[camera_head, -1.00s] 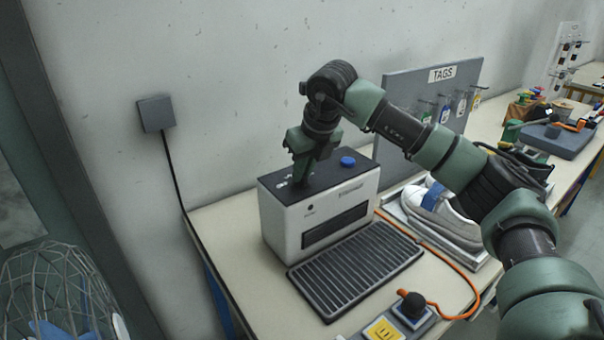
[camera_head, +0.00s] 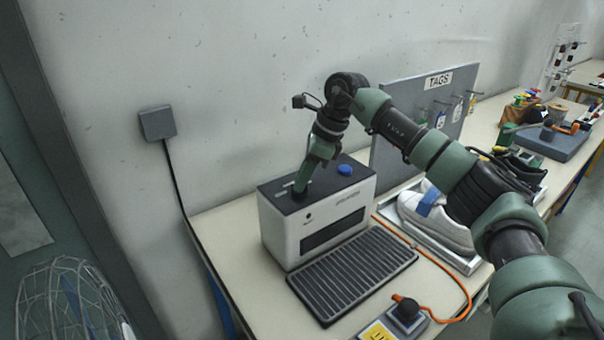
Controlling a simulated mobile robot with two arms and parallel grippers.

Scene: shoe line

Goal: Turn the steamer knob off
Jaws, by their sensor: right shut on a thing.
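The steamer (camera_head: 281,240) is a white box with a dark top, standing on the bench against the wall. A blue round cap (camera_head: 345,169) sits on its top at the right. My right gripper (camera_head: 300,188) reaches down from above onto the left part of the steamer's top. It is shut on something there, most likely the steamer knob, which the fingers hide. I cannot tell the knob's setting. My left gripper is not in view.
A black ribbed grate (camera_head: 352,273) lies in front of the steamer. A white shoe with a blue strap (camera_head: 440,222) sits in a tray to the right, under my arm. An orange cable (camera_head: 452,282) runs to a black-knobbed box (camera_head: 406,314). A grey TAGS board (camera_head: 400,95) stands behind.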

